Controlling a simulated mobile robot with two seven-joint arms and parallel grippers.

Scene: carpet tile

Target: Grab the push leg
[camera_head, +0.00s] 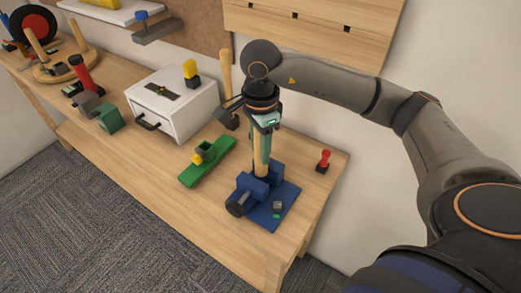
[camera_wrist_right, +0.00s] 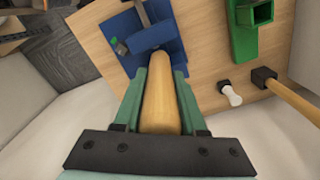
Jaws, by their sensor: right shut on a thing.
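The push leg appears to be the pale wooden rod (camera_head: 261,158) standing upright in the blue vise (camera_head: 262,190) near the right end of the workbench. My right gripper (camera_head: 262,138) comes from above and is shut on the rod's upper part. In the right wrist view, the teal fingers of my right gripper (camera_wrist_right: 165,82) lie on both sides of the rod (camera_wrist_right: 160,105). The rod's lower end meets the blue vise (camera_wrist_right: 145,40); how deep it sits is hidden. My left gripper is not in view.
A red-knobbed joystick (camera_head: 324,160) stands right of the vise. A green fixture (camera_head: 207,162) lies to its left. A second wooden rod (camera_head: 226,78) stands in a dark base behind. A white drawer box (camera_head: 172,103) is farther left. The bench front before the vise is clear.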

